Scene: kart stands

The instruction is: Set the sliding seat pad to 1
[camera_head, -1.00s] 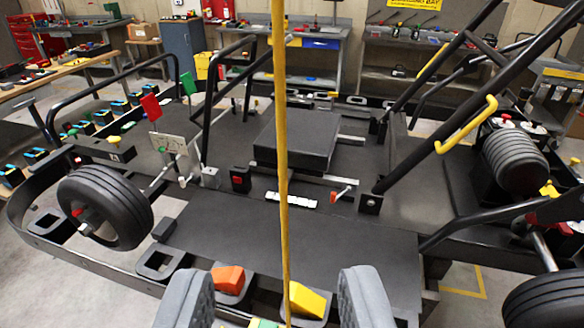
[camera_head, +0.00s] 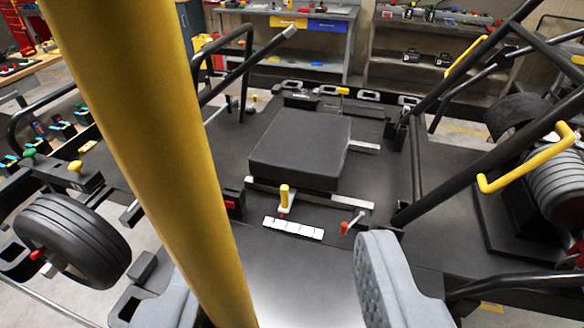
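The seat pad (camera_head: 302,148) is a thick black square block on metal rails (camera_head: 362,147) in the middle of the kart floor. A small yellow upright peg (camera_head: 284,195) stands at its near side. In front of the peg lies a white scale strip (camera_head: 293,228); its marks are too small to read. A red-tipped lever (camera_head: 350,223) is right of the strip. My gripper (camera_head: 277,258) is open and empty, nearer than the strip and apart from the pad. Its left finger is partly hidden by a yellow pole.
The thick yellow pole (camera_head: 150,150) crosses close in front of the camera and hides much of the left side. Black frame bars and a yellow handle (camera_head: 525,160) rise on the right. A tyre (camera_head: 70,237) is at left. Workbenches (camera_head: 300,35) stand behind.

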